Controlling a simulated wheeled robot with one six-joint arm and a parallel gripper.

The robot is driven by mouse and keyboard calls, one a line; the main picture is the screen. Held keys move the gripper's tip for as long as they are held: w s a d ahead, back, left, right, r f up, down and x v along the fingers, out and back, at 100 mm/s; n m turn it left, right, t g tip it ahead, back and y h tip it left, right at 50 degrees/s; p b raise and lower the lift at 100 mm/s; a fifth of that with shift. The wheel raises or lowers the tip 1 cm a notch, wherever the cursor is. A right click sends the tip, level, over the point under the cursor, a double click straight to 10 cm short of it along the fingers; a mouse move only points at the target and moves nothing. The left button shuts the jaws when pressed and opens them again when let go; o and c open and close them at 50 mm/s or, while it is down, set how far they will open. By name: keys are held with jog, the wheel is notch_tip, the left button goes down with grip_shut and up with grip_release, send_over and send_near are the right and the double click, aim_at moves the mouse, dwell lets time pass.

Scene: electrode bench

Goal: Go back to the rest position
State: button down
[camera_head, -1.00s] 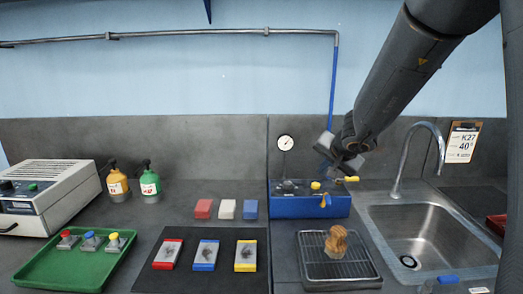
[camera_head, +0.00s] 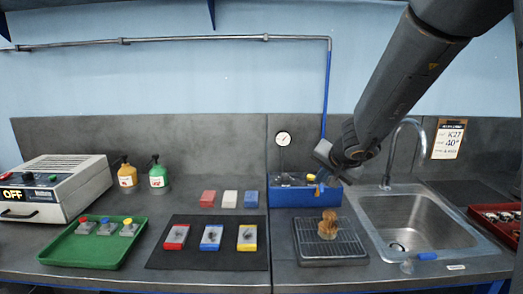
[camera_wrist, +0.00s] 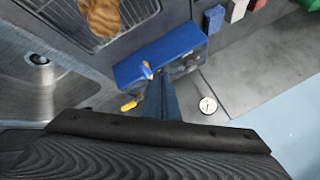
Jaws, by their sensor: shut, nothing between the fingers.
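My gripper (camera_head: 321,180) is at the end of the dark arm that reaches in from the upper right. The gripper is shut and holds nothing. I cannot tell whether the gripper touches the box.
A sponge-like brown piece (camera_head: 328,225) sits on a wire rack (camera_head: 350,248) before the box. The sink (camera_head: 425,230) and tap (camera_head: 390,150) are to the right. A black mat (camera_head: 200,262) with slides, a green tray (camera_head: 75,255), bottles and a white device (camera_head: 55,185) are left.

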jog(key=s+f+n+g, duration=0.3)
jog(key=s+f, duration=0.2)
jog(key=s, duration=0.9)
jog(key=s+d+f+n+g+h, duration=0.1)
jog(key=s+f+n+g, duration=0.3)
jog(key=s, duration=1)
jog(key=shift+s+d+f, duration=0.15)
jog(key=shift+s+f, duration=0.15)
jog(key=shift+f, duration=0.6)
jog(key=shift+s, duration=0.1)
